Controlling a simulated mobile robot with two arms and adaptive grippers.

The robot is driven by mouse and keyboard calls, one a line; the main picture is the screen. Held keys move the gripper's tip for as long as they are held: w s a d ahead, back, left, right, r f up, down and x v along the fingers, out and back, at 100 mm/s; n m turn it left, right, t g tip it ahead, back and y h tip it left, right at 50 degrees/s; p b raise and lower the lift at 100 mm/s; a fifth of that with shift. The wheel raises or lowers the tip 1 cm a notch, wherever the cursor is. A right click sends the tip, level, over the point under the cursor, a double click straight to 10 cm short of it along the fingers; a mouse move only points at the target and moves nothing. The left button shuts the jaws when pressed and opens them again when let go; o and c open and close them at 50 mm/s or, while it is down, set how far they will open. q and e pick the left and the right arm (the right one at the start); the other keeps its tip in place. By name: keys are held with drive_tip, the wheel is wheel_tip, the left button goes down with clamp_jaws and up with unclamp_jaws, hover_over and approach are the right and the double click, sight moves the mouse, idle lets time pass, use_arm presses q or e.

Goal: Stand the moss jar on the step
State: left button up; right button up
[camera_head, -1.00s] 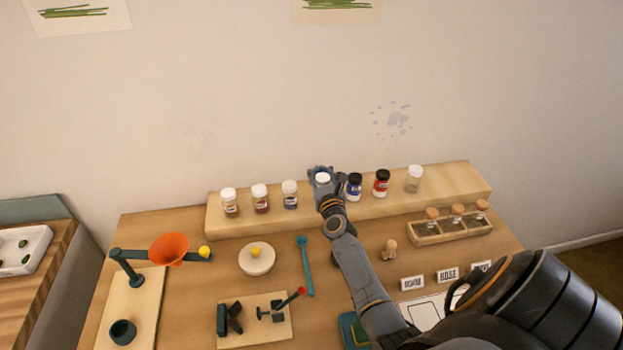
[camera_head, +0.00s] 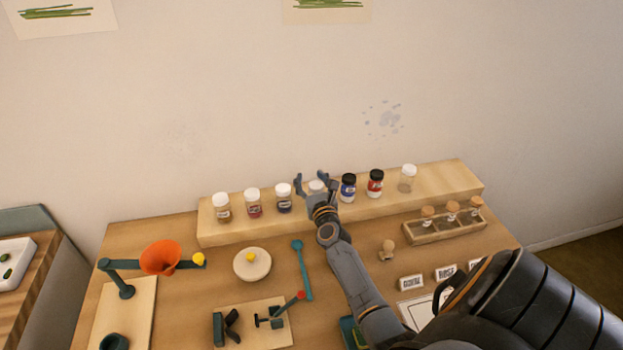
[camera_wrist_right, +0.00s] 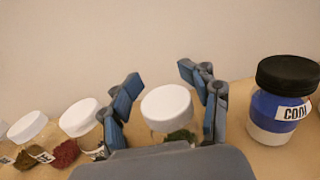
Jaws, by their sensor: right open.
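The moss jar (camera_head: 316,187) has a white lid and stands on the pale wooden step (camera_head: 440,185) at the back of the table. Its green contents show below the lid in the right wrist view (camera_wrist_right: 168,108). My right gripper (camera_head: 315,179) is open, with one finger on each side of the jar. In the right wrist view, gaps show between the lid and the fingers. The gripper's body hides the jar's lower part. My left gripper is not in view.
White-lidded jars (camera_head: 253,202) stand left of the moss jar on the step. A blue jar (camera_head: 348,188), a red jar (camera_head: 375,183) and a clear jar (camera_head: 407,178) stand to its right. A corked-bottle rack (camera_head: 443,231) is in front. The step's right end is clear.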

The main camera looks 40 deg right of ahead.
drive_tip(key=shift+r, duration=0.15)
drive_tip(key=v, duration=1.2)
drive_tip(key=shift+b, duration=0.3)
